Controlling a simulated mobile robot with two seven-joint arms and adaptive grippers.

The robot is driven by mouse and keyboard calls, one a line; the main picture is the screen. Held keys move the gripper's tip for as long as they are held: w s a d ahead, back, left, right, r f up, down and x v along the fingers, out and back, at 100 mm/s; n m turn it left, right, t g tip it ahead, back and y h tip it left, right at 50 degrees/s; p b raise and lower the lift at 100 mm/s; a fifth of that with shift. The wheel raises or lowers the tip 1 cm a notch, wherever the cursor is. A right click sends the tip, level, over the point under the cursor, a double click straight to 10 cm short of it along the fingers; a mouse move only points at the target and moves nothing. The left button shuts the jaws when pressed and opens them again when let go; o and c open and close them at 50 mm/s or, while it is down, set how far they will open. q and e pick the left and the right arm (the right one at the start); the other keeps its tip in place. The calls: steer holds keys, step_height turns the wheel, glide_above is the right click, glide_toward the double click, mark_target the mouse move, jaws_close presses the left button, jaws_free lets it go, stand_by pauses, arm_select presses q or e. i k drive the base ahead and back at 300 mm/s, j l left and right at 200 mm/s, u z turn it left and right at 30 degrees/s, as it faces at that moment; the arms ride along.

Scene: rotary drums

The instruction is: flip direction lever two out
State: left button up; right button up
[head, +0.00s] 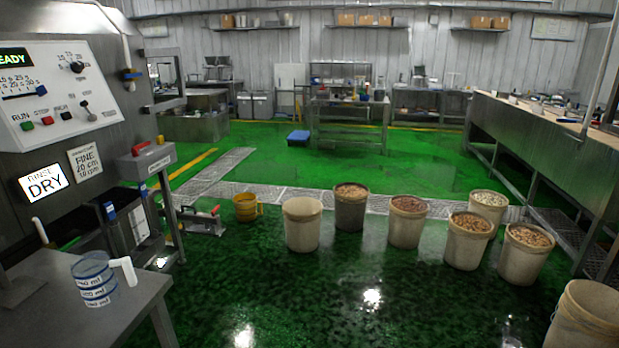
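Neither of my grippers is in view. A grey control panel (62,85) stands at the left, with a green READY display, knobs and coloured buttons. A small toggle lever (88,110) sits at its lower right. A red handle (141,149) lies on a grey box below and right of the panel. A white-tipped lever (40,230) stands below the lit RINSE/DRY sign (43,182). Labels near these levers are too small to read, so I cannot tell which one is direction lever two.
A steel table (140,293) at lower left holds a clear jug (95,280) with a white handle. A yellow pot (246,208) and several buckets (303,224) stand on the wet green floor. A long bench (540,130) runs along the right. The centre floor is clear.

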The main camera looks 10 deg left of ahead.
mark_target(92, 117)
steer(key=i, duration=1.4)
steer(key=i+j+z, duration=0.1)
steer(key=z, duration=9.85)
